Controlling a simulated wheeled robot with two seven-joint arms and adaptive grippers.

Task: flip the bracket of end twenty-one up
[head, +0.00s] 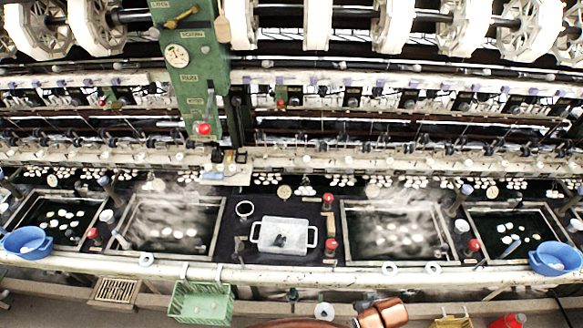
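A long row of small dark brackets and fittings (346,146) runs along the pale rail (400,162) of the reeling machine, above the basins. They are too small for me to read any end number, so I cannot tell which bracket is end twenty-one or whether it is up or down. Neither of my grippers shows in the head view. A copper-coloured shape at the bottom edge may be part of me, but I cannot be sure.
Two steaming basins (345,228) (219,241) flank a white two-handled tray (283,250). Blue bowls (27,252) (555,270) stand at both ends. A green panel (187,85) hangs above.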

